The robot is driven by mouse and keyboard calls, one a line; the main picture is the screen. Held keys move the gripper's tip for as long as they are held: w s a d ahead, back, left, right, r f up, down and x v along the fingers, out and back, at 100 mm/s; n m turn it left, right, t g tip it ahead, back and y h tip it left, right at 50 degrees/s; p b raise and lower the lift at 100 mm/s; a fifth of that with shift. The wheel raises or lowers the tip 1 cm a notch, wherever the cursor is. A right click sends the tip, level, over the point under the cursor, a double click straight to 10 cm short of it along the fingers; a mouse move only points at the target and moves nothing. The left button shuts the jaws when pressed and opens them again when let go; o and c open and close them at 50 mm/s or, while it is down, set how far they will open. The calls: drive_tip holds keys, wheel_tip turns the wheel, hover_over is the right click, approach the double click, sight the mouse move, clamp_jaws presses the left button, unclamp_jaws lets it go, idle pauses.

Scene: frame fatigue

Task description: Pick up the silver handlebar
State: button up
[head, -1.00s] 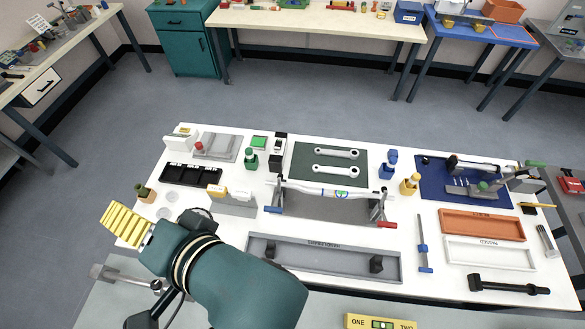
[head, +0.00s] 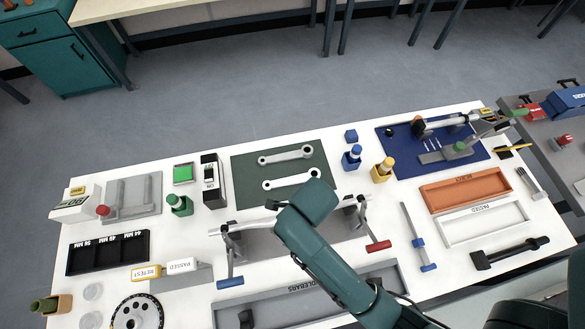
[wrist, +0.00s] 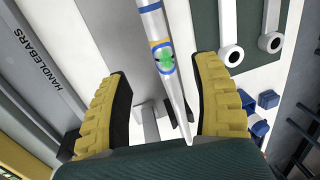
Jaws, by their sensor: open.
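The silver handlebar (wrist: 154,25), with blue, yellow and green markings, rests across a grey stand with blue- and red-handled ends. In the head view its left part (head: 256,224) shows beside my arm, which hides its middle. My gripper (wrist: 163,78) has yellow ribbed fingers with dark inner pads. It is open, one finger on each side of the bar in the wrist view, with visible gaps between pads and bar. In the head view the fingers are hidden behind my arm.
A grey tray labelled HANDLEBARS (head: 245,300) lies at the near side of the stand. A green mat (head: 245,178) with two silver crank arms (head: 290,179) lies behind it. A blue bottle (head: 352,160) and a yellow bottle (head: 383,170) stand to the right.

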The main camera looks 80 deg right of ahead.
drive_tip(key=f, duration=0.4)
drive_tip(key=d+f, duration=0.1)
drive_tip(key=f, duration=0.1)
drive_tip(key=shift+w+d, duration=0.1)
drive_tip(key=shift+w, duration=0.15)
drive_tip(key=shift+w+d+f+b, duration=0.1)
drive_tip(key=shift+w+f, duration=0.05)
drive_tip(key=shift+f, duration=0.7)
drive_tip(key=shift+w+d+f+b, duration=0.1)
drive_tip(key=shift+f, duration=0.75)
drive_tip(key=shift+w+d+f+b, duration=0.1)
drive_tip(key=shift+w+f, duration=0.05)
drive_tip(key=shift+f, duration=0.7)
drive_tip(key=shift+a, duration=0.1)
clamp_jaws()
